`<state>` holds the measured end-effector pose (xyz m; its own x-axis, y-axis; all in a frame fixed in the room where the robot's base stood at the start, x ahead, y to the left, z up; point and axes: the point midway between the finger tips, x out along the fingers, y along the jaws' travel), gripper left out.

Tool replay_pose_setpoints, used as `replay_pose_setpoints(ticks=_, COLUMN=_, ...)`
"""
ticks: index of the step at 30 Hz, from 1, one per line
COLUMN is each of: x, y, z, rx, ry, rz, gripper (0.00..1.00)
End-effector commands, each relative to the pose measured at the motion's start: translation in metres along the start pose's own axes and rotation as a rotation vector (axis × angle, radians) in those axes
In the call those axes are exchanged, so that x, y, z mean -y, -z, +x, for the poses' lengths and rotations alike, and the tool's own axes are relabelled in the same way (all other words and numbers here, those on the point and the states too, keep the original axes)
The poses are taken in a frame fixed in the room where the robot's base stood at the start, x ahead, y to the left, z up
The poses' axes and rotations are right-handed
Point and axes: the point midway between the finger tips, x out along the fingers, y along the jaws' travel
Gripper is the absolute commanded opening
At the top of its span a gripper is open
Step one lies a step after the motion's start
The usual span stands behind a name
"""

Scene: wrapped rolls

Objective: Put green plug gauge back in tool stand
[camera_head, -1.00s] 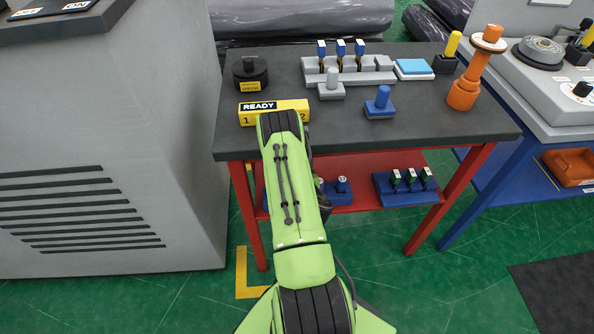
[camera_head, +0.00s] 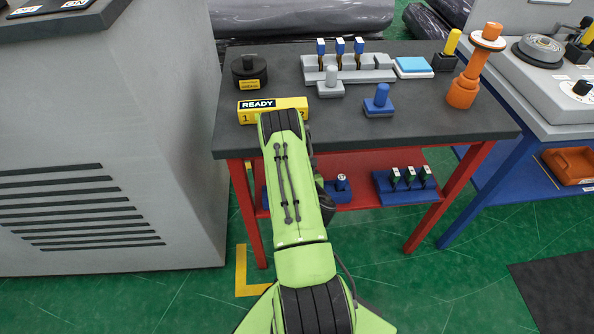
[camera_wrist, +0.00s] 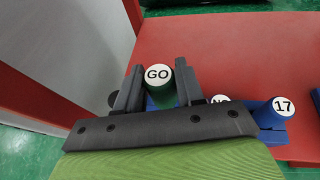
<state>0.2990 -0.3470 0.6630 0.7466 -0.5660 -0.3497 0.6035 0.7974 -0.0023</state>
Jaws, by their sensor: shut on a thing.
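The green plug gauge (camera_wrist: 168,97), with a white end marked GO, stands between the two fingers of my gripper (camera_wrist: 157,84) in the wrist view. The fingers are shut on it. A blue stand (camera_wrist: 151,104) shows partly behind and below it; whether the gauge is seated or just above it I cannot tell. To the right are a white end partly lettered NO (camera_wrist: 219,101), half hidden by my gripper, and a blue piece marked 17 (camera_wrist: 272,117). In the head view my arm hides the gripper and gauge; part of the blue stand (camera_head: 336,197) shows.
The red lower shelf (camera_head: 368,163) also bears a second blue stand (camera_head: 405,192) with several small gauges. The dark tabletop (camera_head: 430,118) above carries a yellow READY block (camera_head: 273,108), a grey rack and an orange handle (camera_head: 465,90). A grey cabinet (camera_head: 110,150) stands at left.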

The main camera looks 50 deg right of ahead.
Motion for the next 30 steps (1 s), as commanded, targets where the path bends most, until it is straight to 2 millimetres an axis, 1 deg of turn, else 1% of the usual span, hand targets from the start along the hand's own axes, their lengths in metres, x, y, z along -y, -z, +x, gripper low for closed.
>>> replay_pose_setpoints(ticks=5, x=-0.003, y=-0.002, z=0.003, rx=0.001, ry=-0.001, rz=-0.001, gripper=0.11)
replay_pose_setpoints(ticks=17, x=-0.003, y=-0.001, z=0.003, rx=0.001, ry=0.000, rz=0.000, gripper=0.11)
replay_pose_setpoints(ticks=30, x=-0.003, y=0.011, z=0.008, rx=0.001, ry=0.000, rz=0.000, gripper=0.11)
